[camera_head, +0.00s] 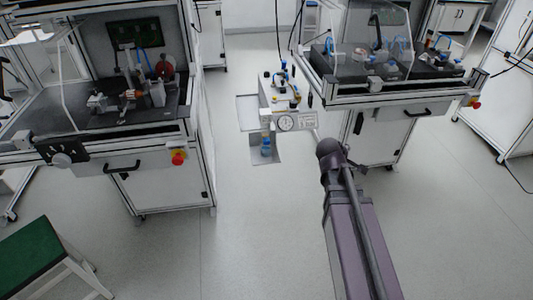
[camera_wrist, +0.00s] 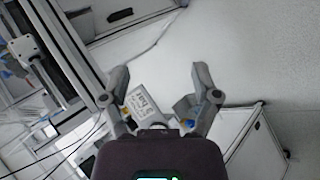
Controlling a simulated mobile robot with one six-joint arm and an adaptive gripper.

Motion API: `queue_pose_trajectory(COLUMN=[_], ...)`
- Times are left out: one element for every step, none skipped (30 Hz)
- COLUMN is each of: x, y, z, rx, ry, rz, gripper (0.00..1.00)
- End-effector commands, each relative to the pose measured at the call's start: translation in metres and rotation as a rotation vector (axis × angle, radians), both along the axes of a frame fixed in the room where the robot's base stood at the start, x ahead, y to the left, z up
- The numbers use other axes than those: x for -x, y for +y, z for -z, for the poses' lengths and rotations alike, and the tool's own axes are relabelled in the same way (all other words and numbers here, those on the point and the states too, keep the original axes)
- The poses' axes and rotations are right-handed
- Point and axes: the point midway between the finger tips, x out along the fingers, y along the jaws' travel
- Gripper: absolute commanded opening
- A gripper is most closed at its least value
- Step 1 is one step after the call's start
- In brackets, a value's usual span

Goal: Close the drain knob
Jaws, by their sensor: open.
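A small blue-tinted part (camera_head: 266,147) hangs below the gauge. The drain knob is too small to make out for certain in either view. My gripper (camera_wrist: 161,72) shows in the wrist view with its two fingers spread apart and nothing held between them. A pale printed label plate (camera_wrist: 145,100) shows beyond the gripper, between its fingers. The gripper is not visible in the head view, where my arm link covers part of the floor.
A left workstation (camera_head: 150,180) and a right workstation (camera_head: 385,140) flank the gauge unit. Thin dark cables (camera_wrist: 72,145) show at lower left in the wrist view. A green-topped stool (camera_head: 38,252) stands at front left. The floor (camera_head: 255,235) between is clear.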

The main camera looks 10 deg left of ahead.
Motion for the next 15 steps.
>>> queue_pose_trajectory(x=[-0.009,-0.013,-0.019,-0.023,-0.027,-0.032,-0.036,-0.04,-0.045,-0.049,-0.053,-0.058,-0.061,-0.064,-0.069], y=[0.004,0.006,0.009,0.011,0.014,0.017,0.02,0.023,0.027,0.03,0.034,0.039,0.043,0.047,0.052], z=[0.016,0.018,0.022,0.024,0.027,0.03,0.032,0.035,0.038,0.04,0.043,0.046,0.049,0.051,0.055], rx=[0.046,0.076,0.118,0.15,0.18,0.222,0.256,0.287,0.331,0.365,0.398,0.443,0.478,0.511,0.557], ry=[-0.014,-0.023,-0.033,-0.041,-0.049,-0.06,-0.068,-0.074,-0.084,-0.092,-0.098,-0.107,-0.114,-0.12,-0.128], rz=[-0.045,-0.073,-0.111,-0.14,-0.168,-0.205,-0.233,-0.26,-0.296,-0.324,-0.352,-0.388,-0.415,-0.441,-0.477], gripper=[0.79,0.79,0.79,0.79,0.79,0.79,0.79,0.79,0.79,0.79,0.79,0.79,0.79,0.79,0.79])
